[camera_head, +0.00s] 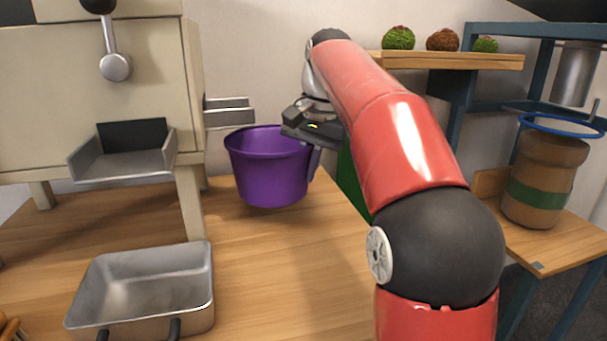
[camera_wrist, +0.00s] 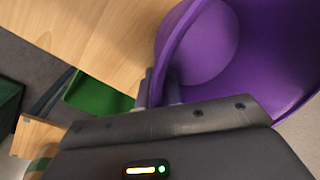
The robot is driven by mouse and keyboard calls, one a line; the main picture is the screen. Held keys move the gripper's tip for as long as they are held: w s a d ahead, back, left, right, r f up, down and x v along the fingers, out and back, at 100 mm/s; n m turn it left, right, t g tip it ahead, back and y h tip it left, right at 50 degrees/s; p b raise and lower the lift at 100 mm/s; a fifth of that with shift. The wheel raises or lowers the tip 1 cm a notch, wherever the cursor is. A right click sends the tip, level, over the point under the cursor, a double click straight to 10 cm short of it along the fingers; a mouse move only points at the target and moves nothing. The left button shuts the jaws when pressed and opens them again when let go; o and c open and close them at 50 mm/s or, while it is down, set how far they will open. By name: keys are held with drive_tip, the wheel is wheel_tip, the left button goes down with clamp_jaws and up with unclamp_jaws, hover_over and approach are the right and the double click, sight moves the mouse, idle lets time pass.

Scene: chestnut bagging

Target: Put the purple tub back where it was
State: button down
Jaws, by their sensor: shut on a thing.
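The purple tub (camera_head: 267,172) is upright at the far edge of the wooden table, beside the beige machine. My gripper (camera_head: 312,150) is shut on the right side of its rim. In the wrist view the purple tub (camera_wrist: 240,60) fills the upper right, and my gripper (camera_wrist: 160,95) has its fingers on either side of the tub wall. The inside of the tub that shows looks empty. I cannot tell whether its base touches the table or hangs just above it.
The beige machine (camera_head: 90,60) with a metal chute (camera_head: 125,160) stands at the left. A metal tray (camera_head: 145,290) is on the wooden table (camera_head: 270,270) in front. A brown sack (camera_head: 545,180) stands on a stand at the right. Green and brown balls sit on a shelf (camera_head: 450,61).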

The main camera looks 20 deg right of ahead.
drive_tip(key=shift+w, duration=0.85)
drive_tip(key=shift+f+b, duration=0.7)
drive_tip(key=shift+f, duration=1)
drive_tip(key=shift+f, duration=0.2)
drive_tip(key=c, duration=1.6)
unclamp_jaws()
drive_tip(key=shift+o, duration=0.2)
drive_tip(key=shift+r, duration=0.1)
wheel_tip(320, 180, up, 12)
drive_tip(key=s+d+p, duration=0.1)
drive_tip(key=p, duration=0.4)
drive_tip(key=shift+s+d, duration=0.15)
drive_tip(key=shift+d, duration=0.25)
